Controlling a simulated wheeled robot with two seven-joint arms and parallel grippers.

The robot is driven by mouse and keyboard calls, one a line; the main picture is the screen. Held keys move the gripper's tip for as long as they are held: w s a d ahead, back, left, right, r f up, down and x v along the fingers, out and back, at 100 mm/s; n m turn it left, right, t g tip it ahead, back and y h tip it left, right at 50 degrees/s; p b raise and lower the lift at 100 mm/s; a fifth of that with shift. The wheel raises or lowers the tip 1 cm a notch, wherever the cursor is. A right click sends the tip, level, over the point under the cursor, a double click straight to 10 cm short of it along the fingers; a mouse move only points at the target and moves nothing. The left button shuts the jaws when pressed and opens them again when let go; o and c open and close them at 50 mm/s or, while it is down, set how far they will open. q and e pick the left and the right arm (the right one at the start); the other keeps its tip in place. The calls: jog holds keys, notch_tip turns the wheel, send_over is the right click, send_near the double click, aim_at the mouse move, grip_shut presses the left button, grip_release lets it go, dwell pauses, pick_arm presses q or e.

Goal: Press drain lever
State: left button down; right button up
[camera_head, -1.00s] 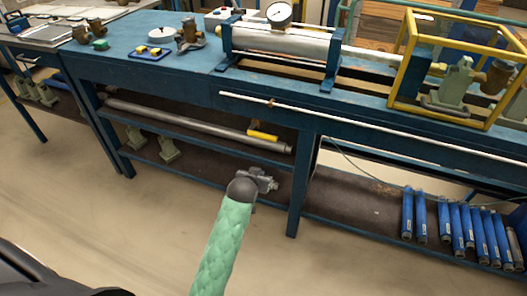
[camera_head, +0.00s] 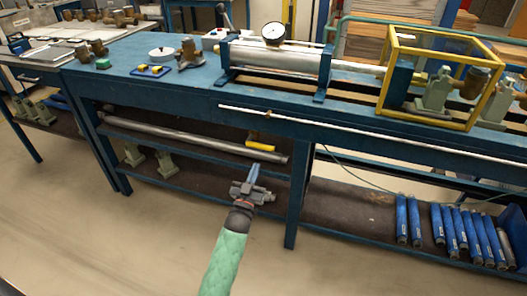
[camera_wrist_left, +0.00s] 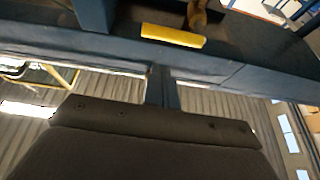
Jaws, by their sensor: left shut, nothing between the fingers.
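The yellow drain lever (camera_head: 260,146) sticks out below the bench top, above the shelf with the long metal pipe. It also shows as a yellow bar near the top of the left wrist view (camera_wrist_left: 173,36). My left gripper (camera_head: 254,170), on the arm with the green sleeve, is shut and empty. Its fingers point up toward the lever, and in the head view the tips appear just below it. I see no contact, though the depth between them is hard to judge. My right gripper is not in view.
The blue bench (camera_head: 210,90) carries a metal cylinder with a round gauge (camera_head: 273,34) and a yellow cage (camera_head: 388,75). A bench leg (camera_head: 297,200) stands right of my left gripper. The floor in front is clear.

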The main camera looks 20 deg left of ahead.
pick_arm(q)
jog(key=shift+s+d+r+t, duration=0.1)
jog(key=shift+s+r+t, duration=0.2)
jog(key=shift+r, duration=0.2)
jog(key=shift+s+d+r+t, duration=0.1)
jog(key=shift+s+r+t, duration=0.1)
jog(key=shift+r+t, duration=0.25)
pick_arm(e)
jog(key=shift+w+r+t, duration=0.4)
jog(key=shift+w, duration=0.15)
pick_arm(q)
jog(key=shift+r, duration=0.1)
notch_tip(320, 180, up, 5)
jog(key=p, duration=0.1)
send_over(264, 149)
jog(key=s, duration=0.3)
jog(key=shift+w+d+f, duration=0.1)
jog(key=shift+w+f, duration=0.15)
jog(key=shift+f, duration=0.3)
jog(key=shift+w+d+f, duration=0.1)
jog(key=shift+w+f, duration=0.15)
jog(key=shift+f, duration=0.25)
jog(key=shift+w+f, duration=0.2)
jog(key=shift+f, duration=0.75)
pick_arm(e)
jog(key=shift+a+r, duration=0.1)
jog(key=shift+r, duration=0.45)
